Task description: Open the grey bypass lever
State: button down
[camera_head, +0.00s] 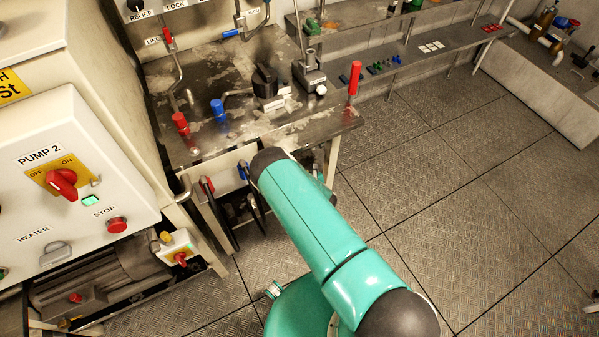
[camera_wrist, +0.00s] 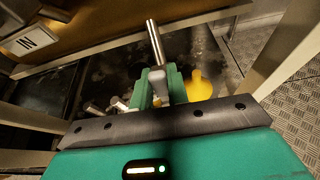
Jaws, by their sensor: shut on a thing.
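In the wrist view the grey lever (camera_wrist: 157,76) has a grey grip and a bare metal rod that rises from it, leaning slightly left. My gripper (camera_wrist: 160,90) has its two green fingers on either side of the grey grip and is shut on it. The lower end of the lever is hidden behind the gripper body. In the head view my teal arm reaches under the front edge of the steel bench, and it hides my gripper and the lever.
A yellow part (camera_wrist: 199,86) stands just right of the fingers, with small metal fittings to their left. An "IN" label (camera_wrist: 30,41) is at upper left. The steel bench (camera_head: 215,65) carries red and blue handles. The pump panel (camera_head: 75,180) stands left; open floor (camera_head: 470,200) lies right.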

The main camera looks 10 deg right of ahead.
jog(key=shift+w, duration=0.1)
jog(key=c, duration=1.4)
grip_release()
jog(key=shift+f, duration=0.1)
jog(key=shift+o, duration=0.2)
jog(key=v, duration=1.4)
